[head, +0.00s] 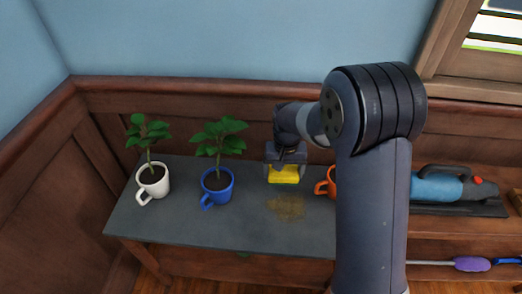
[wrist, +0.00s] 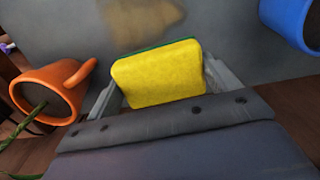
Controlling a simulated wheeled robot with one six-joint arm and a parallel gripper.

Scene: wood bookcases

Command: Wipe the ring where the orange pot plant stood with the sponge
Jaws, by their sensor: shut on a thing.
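My gripper (head: 285,165) is shut on the yellow sponge (head: 284,174), which has a green layer on its far side. The sponge fills the space between the fingers in the wrist view (wrist: 158,75). A brownish, patchy stain (head: 287,206) lies on the grey tabletop, in front of the sponge in the head view; it also shows beyond the sponge in the wrist view (wrist: 140,20). The orange pot (head: 326,187) stands to the right of the stain, mostly hidden by my arm. In the wrist view the orange pot (wrist: 40,78) is at the left, with a stem in it.
A blue mug with a plant (head: 218,187) stands left of the stain, and a white mug with a plant (head: 153,182) farther left. A blue handheld device (head: 438,188) and a purple-headed tool (head: 471,264) lie at the right. The grey tabletop (head: 180,225) is clear at the front.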

